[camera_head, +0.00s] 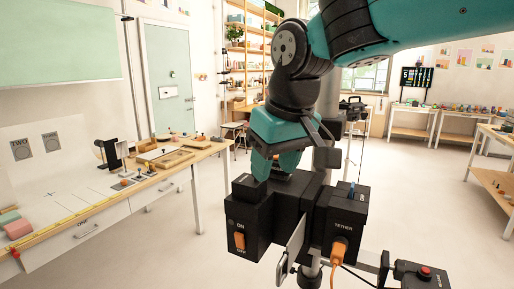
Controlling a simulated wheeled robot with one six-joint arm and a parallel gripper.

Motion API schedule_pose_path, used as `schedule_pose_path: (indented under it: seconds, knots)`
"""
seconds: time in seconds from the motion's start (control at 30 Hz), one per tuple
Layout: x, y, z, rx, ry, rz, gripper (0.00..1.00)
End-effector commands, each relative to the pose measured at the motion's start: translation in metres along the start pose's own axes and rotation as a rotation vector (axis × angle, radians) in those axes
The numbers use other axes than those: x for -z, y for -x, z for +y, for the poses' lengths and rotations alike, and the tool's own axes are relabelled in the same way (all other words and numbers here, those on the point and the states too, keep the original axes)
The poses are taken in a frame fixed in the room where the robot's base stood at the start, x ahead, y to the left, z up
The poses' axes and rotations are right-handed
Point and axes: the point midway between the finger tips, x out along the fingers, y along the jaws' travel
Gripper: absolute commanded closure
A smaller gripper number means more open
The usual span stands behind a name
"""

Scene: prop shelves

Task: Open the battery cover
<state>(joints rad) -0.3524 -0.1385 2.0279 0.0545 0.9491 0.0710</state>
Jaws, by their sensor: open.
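My teal and black arm comes down from the upper right. My gripper (277,163) is at its lower end, just above and behind a black box assembly; its fingertips are largely hidden, and I see nothing held. The left black box (246,222) has an orange switch (239,241) marked ON and OFF. The right black box (343,222) is marked TETHER and has an orange plug (338,252) in its front. A tilted grey plate (293,245) stands between the boxes. No part is clearly recognisable as the battery cover. I cannot tell whether the gripper touches the assembly.
A small black box with a red button (425,271) is at the lower right, with a dark cable nearby. A long workbench (75,222) with small parts stands at left. Tables (411,122) stand at the back right. Open floor (420,205) lies to the right.

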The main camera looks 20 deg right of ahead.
Motion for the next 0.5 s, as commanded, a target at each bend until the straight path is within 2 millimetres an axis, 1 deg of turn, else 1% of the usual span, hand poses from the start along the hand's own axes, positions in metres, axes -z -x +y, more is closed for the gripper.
schedule_pose_path:
  seconds: [0.03, 0.1, 0.2, 0.27, 0.33, 0.47, 0.5]
  knots:
    - [0.028, 0.033, 0.005, -0.032, -0.06, 0.027, 0.52]
    - [0.052, 0.056, 0.013, -0.067, -0.143, 0.052, 0.52]
    - [0.07, 0.077, 0.019, -0.092, -0.227, 0.076, 0.52]
    - [0.076, 0.083, 0.021, -0.098, -0.254, 0.084, 0.52]
    - [0.078, 0.081, 0.022, -0.102, -0.267, 0.087, 0.52]
    - [0.079, 0.065, 0.025, -0.105, -0.27, 0.084, 0.52]
    - [0.079, 0.058, 0.026, -0.105, -0.27, 0.083, 0.52]
